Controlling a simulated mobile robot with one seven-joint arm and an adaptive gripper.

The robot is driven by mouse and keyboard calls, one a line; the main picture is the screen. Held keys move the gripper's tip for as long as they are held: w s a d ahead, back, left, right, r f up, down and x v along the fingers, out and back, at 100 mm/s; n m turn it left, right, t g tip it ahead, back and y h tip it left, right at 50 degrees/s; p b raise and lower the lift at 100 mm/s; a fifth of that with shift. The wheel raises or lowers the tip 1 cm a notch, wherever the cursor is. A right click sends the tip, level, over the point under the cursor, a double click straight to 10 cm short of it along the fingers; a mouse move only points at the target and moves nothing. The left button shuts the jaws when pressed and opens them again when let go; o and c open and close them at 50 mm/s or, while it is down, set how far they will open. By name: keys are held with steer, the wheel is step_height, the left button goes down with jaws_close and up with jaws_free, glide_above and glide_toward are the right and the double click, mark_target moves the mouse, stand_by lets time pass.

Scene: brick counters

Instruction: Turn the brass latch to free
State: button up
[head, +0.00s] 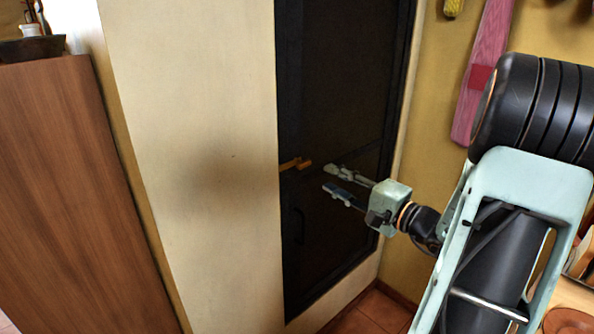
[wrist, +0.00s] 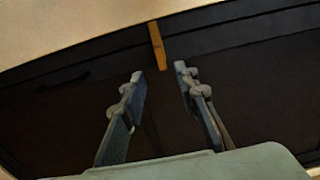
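The brass latch (head: 295,163) is a small orange-brown bar on the left edge of the dark door (head: 335,80), at about mid-height. In the wrist view the latch (wrist: 157,46) lies across the door's edge, ahead of the fingertips and roughly between their lines. My gripper (head: 334,178) is open in front of the door, just right of the latch and apart from it. In the wrist view its two fingers (wrist: 159,74) are spread with nothing between them.
A pale wall (head: 195,150) borders the door on the left. A brown wooden cabinet (head: 75,190) stands at far left. A dark handle (wrist: 68,83) shows on the door in the wrist view. A pink board (head: 484,75) hangs on the yellow wall at right.

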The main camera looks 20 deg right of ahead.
mark_target(306, 165)
steer(key=x, duration=1)
steer(key=shift+w+a, duration=0.1)
steer(key=shift+w, duration=0.25)
jaws_close()
